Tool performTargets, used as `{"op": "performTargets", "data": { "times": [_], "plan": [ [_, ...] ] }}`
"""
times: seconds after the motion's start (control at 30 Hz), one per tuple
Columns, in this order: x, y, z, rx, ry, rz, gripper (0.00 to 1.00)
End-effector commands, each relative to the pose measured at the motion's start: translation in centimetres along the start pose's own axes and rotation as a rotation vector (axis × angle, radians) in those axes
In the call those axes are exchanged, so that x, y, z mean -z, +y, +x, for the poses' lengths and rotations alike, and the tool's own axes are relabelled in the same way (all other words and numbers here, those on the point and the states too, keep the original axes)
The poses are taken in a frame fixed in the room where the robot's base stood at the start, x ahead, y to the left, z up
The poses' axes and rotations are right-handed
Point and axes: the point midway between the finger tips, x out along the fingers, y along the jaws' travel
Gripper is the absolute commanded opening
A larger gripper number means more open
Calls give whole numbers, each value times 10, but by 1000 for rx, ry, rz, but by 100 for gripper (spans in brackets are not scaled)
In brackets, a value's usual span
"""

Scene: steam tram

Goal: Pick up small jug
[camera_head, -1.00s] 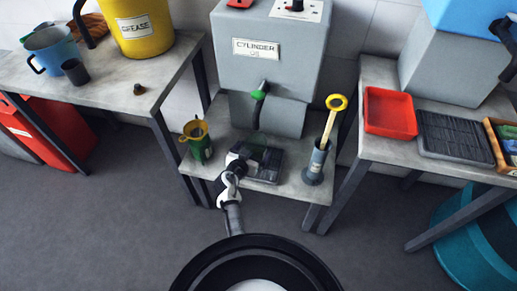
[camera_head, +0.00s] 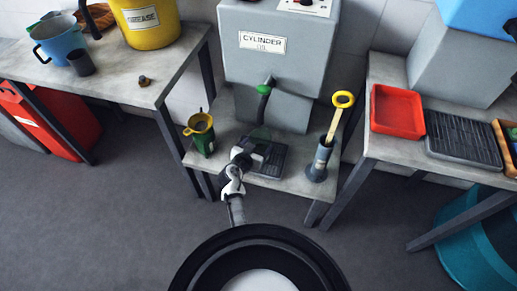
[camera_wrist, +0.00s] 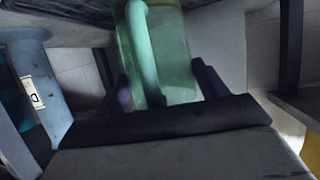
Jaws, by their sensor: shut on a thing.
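The small jug (camera_wrist: 158,50) is a see-through green vessel with a paler green handle, close up in the wrist view. In the head view my gripper (camera_head: 246,155) is at the front of the drip tray (camera_head: 270,160) and hides part of the jug. The jug appears just above the tray.
A green can with a yellow funnel (camera_head: 202,135) stands left of the tray. A grey holder with a yellow-handled stick (camera_head: 319,160) stands right. Side tables hold a blue jug (camera_head: 57,38), a yellow grease bucket (camera_head: 146,22) and a red tray (camera_head: 397,109). The floor in front is clear.

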Motion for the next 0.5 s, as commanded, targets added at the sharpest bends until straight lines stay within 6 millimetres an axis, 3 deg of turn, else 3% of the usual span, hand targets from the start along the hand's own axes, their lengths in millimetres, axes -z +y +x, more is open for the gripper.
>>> {"op": "performTargets", "data": {
  "times": [0.17,0.5],
  "plan": [
    [9,0,-3,0,2,2,48],
    [70,-1,-28,2,4,4,48]
  ]
}}
